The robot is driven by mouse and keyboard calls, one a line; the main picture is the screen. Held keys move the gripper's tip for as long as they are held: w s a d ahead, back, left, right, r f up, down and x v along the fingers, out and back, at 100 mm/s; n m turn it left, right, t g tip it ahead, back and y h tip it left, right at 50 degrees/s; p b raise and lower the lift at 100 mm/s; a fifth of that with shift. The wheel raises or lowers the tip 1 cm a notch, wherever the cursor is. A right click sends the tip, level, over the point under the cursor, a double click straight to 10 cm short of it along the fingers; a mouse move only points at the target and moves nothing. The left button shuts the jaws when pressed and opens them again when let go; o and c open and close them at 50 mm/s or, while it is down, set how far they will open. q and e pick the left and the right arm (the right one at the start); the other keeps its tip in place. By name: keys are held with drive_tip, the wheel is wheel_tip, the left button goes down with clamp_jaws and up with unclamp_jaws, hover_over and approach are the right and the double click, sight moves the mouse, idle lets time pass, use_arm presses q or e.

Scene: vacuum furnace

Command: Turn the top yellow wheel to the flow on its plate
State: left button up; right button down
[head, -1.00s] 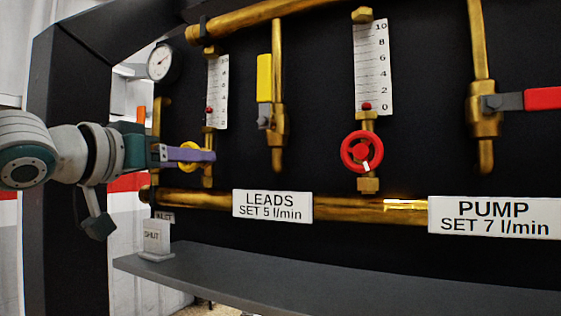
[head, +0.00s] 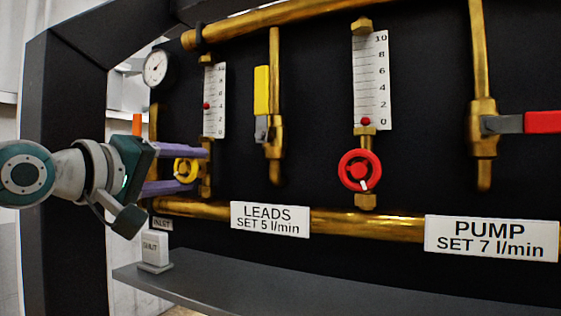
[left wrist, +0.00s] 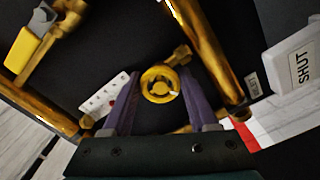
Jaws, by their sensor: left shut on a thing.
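The yellow wheel (head: 184,170) sits under the left flow tube, and it shows in the left wrist view (left wrist: 148,78). My left gripper (head: 203,168) is shut on it, one purple finger above and one below in the head view. In the left wrist view the fingers lie on either side of the wheel rim. The red float (head: 207,106) of the left scale (head: 216,97) stands at about 4; the numbers are small. The plate (head: 270,219) on the brass pipe reads LEADS SET 5 l/min. My right gripper is not in view.
A red wheel (head: 360,170) sits under a second scale (head: 372,82), whose float is near 0. A yellow lever (head: 262,90), a red lever (head: 543,122) and a PUMP SET 7 l/min plate (head: 491,239) are further right. A grey shelf (head: 260,286) runs below.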

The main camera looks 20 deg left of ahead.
use_arm(q)
drive_tip(key=shift+n+p, duration=0.35)
drive_tip(key=shift+n, duration=0.55)
drive_tip(key=o, duration=1.4)
drive_tip(key=shift+c, duration=0.2)
